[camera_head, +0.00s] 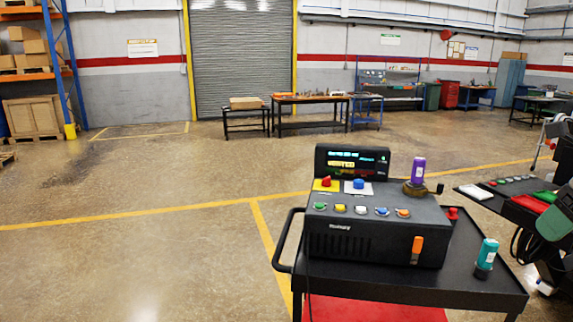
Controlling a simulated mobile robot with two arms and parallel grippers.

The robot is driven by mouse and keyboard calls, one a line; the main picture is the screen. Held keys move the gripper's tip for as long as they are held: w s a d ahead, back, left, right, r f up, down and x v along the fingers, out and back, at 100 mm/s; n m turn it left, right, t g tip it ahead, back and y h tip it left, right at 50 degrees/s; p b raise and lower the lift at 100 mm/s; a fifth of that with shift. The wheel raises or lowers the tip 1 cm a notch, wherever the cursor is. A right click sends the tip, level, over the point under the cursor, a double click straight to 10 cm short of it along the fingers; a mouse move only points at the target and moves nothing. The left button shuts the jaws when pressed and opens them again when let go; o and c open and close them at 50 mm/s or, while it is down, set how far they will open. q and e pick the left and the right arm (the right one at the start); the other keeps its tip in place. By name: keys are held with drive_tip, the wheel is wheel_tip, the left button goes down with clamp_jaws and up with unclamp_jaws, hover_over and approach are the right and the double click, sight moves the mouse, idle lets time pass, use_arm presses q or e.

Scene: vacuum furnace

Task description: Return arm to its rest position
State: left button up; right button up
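Neither of my grippers can be made out in the head view, and no arm of mine is clearly seen. The vacuum furnace's dark control box (375,232) stands on a black cart (400,284) right of centre. It has a lit display (352,161) at its back, a row of coloured buttons on its top and an orange handle (416,249) on its front. A red knob (326,182) and a blue knob (358,184) sit near the display. A purple-topped cylinder (418,171) stands upright at the box's back right corner.
A teal cylinder (487,254) stands on the cart's right side. A second panel with buttons (512,192) and a dark green rounded part (554,223) are at the right edge. Worktables (310,98) and a shutter door (240,50) are far back. The left floor is clear.

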drive_tip(key=w+a+f+m+y, duration=0.2)
drive_tip(key=w+a+f+y, duration=0.4)
drive_tip(key=f, duration=0.3)
drive_tip(key=w+a+f+m+y, duration=0.1)
drive_tip(key=w+a+f+y, duration=0.6)
drive_tip(key=f, duration=0.2)
wheel_tip(320, 180, down, 30)
drive_tip(key=d+m+t+h, duration=0.2)
drive_tip(key=m+t+h, duration=0.6)
drive_tip(key=m, duration=1.1)
drive_tip(key=s+f+m+g+h, duration=0.4)
drive_tip(key=s+f+m, duration=0.6)
drive_tip(key=s+f, duration=1.3)
use_arm(q)
drive_tip(key=shift+w, duration=0.1)
use_arm(e)
drive_tip(key=s+a+f+m+g, duration=0.1)
drive_tip(key=s+f, duration=0.3)
drive_tip(key=s, duration=0.5)
drive_tip(key=s+a+f+m+g+h, duration=0.1)
drive_tip(key=s+a+f+g, duration=0.2)
drive_tip(key=s, duration=0.6)
drive_tip(key=s+a+f+m+g+h, duration=0.1)
drive_tip(key=s+a+f+m+g, duration=0.1)
drive_tip(key=s, duration=0.7)
wheel_tip(320, 180, down, 3)
drive_tip(key=shift+s+a+r+g, duration=0.15)
drive_tip(key=shift+a+g, duration=0.55)
